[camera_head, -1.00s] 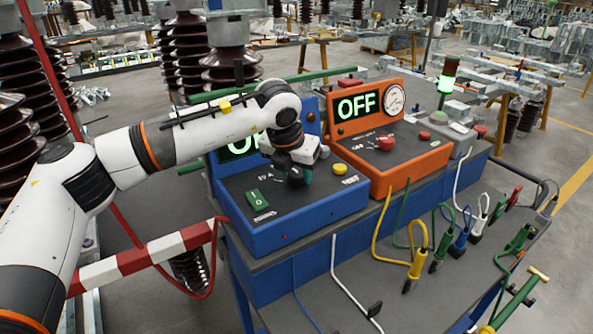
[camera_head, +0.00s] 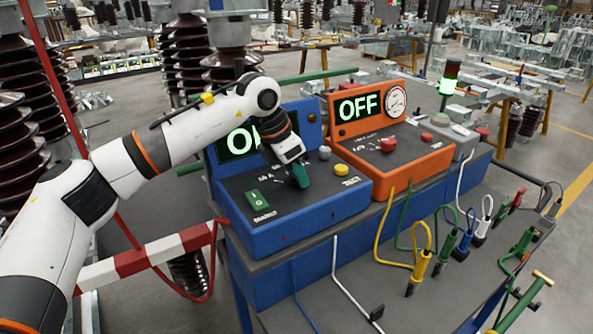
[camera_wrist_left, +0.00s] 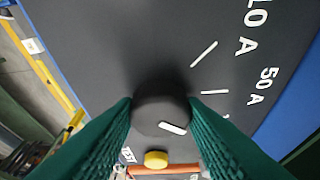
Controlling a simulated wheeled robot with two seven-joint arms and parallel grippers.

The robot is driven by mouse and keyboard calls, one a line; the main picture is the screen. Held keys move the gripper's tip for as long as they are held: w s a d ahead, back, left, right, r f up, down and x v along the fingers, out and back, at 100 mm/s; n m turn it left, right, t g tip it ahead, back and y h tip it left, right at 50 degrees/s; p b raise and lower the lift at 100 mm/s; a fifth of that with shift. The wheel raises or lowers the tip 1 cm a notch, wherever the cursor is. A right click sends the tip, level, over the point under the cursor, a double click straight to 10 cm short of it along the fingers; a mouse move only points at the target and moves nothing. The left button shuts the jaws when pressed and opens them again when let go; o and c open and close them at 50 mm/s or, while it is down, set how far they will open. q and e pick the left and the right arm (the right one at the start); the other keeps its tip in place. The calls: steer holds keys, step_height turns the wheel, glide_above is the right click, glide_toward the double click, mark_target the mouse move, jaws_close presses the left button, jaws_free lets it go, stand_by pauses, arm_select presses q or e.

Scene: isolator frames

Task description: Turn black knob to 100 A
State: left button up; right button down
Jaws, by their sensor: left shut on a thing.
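The black knob (camera_wrist_left: 158,105) sits between the two green fingers of my left gripper (camera_wrist_left: 160,112) in the left wrist view. Both fingers touch its sides. Its white pointer line (camera_wrist_left: 172,128) points to the lower right. The printed 10 A (camera_wrist_left: 252,30) and 50 A (camera_wrist_left: 264,85) labels show at the right; no 100 A label is readable. In the head view my left gripper (camera_head: 300,176) is down on top of the blue box (camera_head: 300,225) and hides the knob. The right gripper is not in view.
The blue box also carries a green switch (camera_head: 257,199), a grey button (camera_head: 324,153) and a partly covered display (camera_head: 238,141). An orange box (camera_head: 412,172) reading OFF stands close on the right. Cables with coloured clamps (camera_head: 419,267) lie on the table.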

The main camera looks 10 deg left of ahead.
arm_select(q)
steer(key=shift+m, duration=0.6)
steer(key=shift+m+g, duration=0.3)
steer(key=o, duration=1)
steer(key=b+v, duration=0.1)
steer(key=v, duration=1.1)
steer(key=shift+a, duration=0.15)
steer(key=shift+w+f, duration=0.1)
